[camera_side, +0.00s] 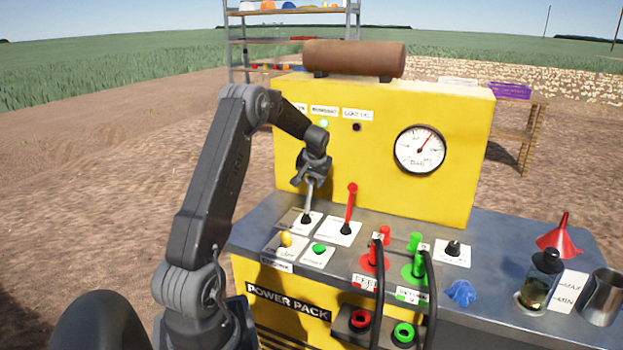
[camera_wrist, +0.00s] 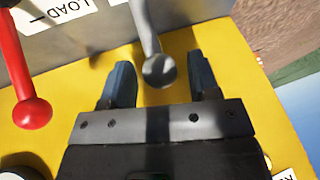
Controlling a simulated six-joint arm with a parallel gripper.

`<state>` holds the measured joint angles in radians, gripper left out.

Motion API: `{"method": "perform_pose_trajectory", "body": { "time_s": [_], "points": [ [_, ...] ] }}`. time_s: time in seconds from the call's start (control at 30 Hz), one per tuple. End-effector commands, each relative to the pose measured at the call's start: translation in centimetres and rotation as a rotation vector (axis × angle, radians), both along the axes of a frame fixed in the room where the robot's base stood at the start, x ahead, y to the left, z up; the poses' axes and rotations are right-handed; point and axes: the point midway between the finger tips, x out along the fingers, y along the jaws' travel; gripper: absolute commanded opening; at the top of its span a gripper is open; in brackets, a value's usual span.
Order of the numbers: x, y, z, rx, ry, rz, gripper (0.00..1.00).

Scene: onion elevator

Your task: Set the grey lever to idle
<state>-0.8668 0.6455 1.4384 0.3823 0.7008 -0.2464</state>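The grey lever (camera_side: 308,200) stands up from a white label plate (camera_side: 297,223) on the metal bench top, at the left of the red lever. In the wrist view the grey lever (camera_wrist: 151,50) ends in a round knob that lies between the two fingers. My gripper (camera_side: 312,174) is at the top of the grey lever in the side view. In the wrist view my gripper (camera_wrist: 160,85) is open, with a gap between each finger and the knob. The wording on the grey lever's plate is too small to read.
The red lever (camera_side: 351,208) stands close on the right; it also shows in the wrist view (camera_wrist: 32,112). A yellow knob (camera_side: 286,239) and a green button (camera_side: 319,248) sit in front. The yellow panel (camera_side: 380,190) with a gauge (camera_side: 420,149) rises behind.

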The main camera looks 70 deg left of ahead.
Motion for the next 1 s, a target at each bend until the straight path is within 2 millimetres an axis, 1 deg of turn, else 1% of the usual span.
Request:
{"method": "perform_pose_trajectory", "body": {
  "time_s": [0.03,0.07,0.57,0.83,1.0],
  "points": [
    [0.00,-0.01,0.02,0.000,0.000,0.000,0.51],
    [0.00,-0.01,0.02,0.000,0.000,0.000,0.48],
    [0.00,-0.02,0.05,0.000,0.000,0.000,0.00],
    [-0.14,-0.15,0.14,0.011,-0.011,0.000,0.00],
    [-0.79,-0.80,0.30,0.052,-0.051,-0.002,0.00]
  ]
}}
